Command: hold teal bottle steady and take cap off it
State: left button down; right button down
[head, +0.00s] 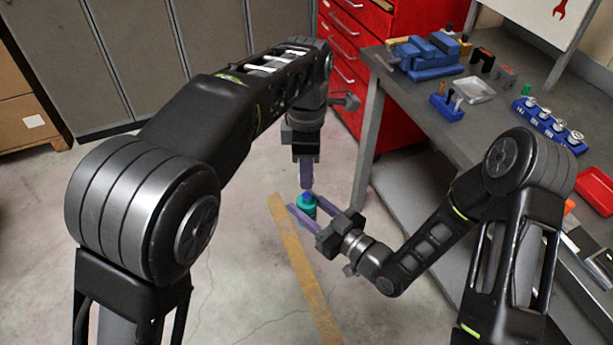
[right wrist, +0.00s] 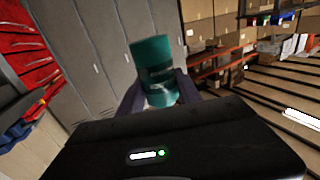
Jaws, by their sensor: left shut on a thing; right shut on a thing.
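The teal bottle (head: 307,209) is held in the air over the floor, near the middle of the head view. My right gripper (head: 305,212) reaches in from the right and is shut around its body. The bottle (right wrist: 152,65) also shows between my right gripper's fingers (right wrist: 160,92) in the right wrist view, with dark bands across it. The fingers hide much of the cap. I cannot tell whether the cap is still seated on the bottle.
A red drawer cabinet (head: 350,45) stands behind. The floor under the bottle is clear, with a yellow stripe (head: 305,275).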

dwell(0.5)
